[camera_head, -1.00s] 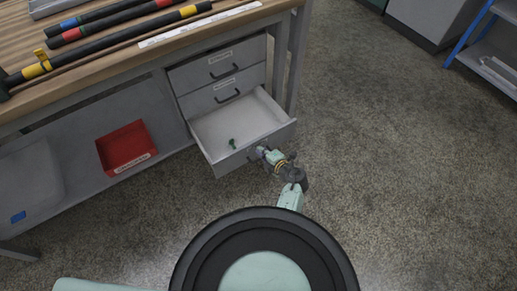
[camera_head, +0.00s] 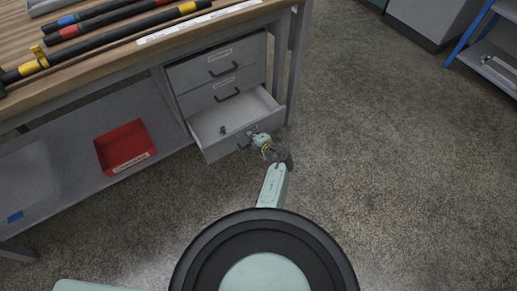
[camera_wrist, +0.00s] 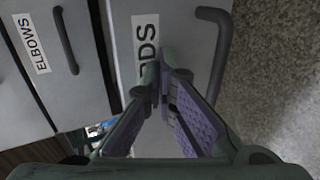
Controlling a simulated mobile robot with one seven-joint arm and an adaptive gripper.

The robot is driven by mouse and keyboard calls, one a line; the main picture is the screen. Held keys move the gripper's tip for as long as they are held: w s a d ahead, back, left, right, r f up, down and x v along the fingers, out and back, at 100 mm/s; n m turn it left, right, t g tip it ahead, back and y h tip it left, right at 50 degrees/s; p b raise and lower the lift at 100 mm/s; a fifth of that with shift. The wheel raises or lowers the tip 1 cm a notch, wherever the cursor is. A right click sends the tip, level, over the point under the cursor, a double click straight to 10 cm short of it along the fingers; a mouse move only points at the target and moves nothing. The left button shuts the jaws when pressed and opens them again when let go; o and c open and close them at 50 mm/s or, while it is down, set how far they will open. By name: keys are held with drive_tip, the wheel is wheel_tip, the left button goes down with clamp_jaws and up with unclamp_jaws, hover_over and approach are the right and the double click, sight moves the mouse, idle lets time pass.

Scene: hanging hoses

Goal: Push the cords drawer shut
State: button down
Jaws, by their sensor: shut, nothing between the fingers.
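The cords drawer (camera_head: 222,146) is the lowest of three grey drawers under the workbench and stands partly open. A small green item (camera_head: 223,130) lies inside it. In the wrist view the drawer front (camera_wrist: 185,30) carries a white label, partly hidden by my fingers and ending in "DS", with a dark handle (camera_wrist: 222,60) beside it. My gripper (camera_head: 254,137) is shut and empty, with its fingertips at the drawer front. I cannot tell for certain whether they touch it. The wrist view shows the fingertips (camera_wrist: 163,62) together over the label.
The closed drawer labelled ELBOWS (camera_wrist: 45,60) is directly above. A red bin (camera_head: 125,147) sits on the lower shelf at left. Hoses (camera_head: 100,40) lie on the bench top (camera_head: 215,30). The bench leg (camera_head: 297,70) stands right of the drawers. The floor at right is clear.

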drive_tip(key=w+a+b, duration=0.1)
drive_tip(key=w, duration=0.1)
drive_tip(key=w+a, duration=0.2)
drive_tip(key=w+a+b, duration=0.1)
drive_tip(key=w+a, duration=0.1)
drive_tip(key=w, duration=0.1)
drive_tip(key=shift+b, duration=0.3)
drive_tip(key=w+a+b, duration=0.1)
drive_tip(key=w, duration=0.1)
drive_tip(key=w+a+b, duration=0.3)
drive_tip(key=w+a, duration=0.1)
drive_tip(key=shift+w+f+b, duration=0.15)
drive_tip(key=shift+w+b, duration=0.15)
drive_tip(key=shift+w, duration=0.05)
drive_tip(key=s+d+p, duration=0.1)
drive_tip(key=s+p, duration=0.1)
drive_tip(key=s+d+p, duration=0.2)
drive_tip(key=p, duration=0.1)
drive_tip(key=s+d+p, duration=0.2)
drive_tip(key=shift+s+r, duration=0.3)
drive_tip(key=shift+s, duration=0.1)
drive_tip(key=shift+s+d+f+p, duration=0.15)
drive_tip(key=shift+s+d+p, duration=0.3)
drive_tip(key=shift+s, duration=0.2)
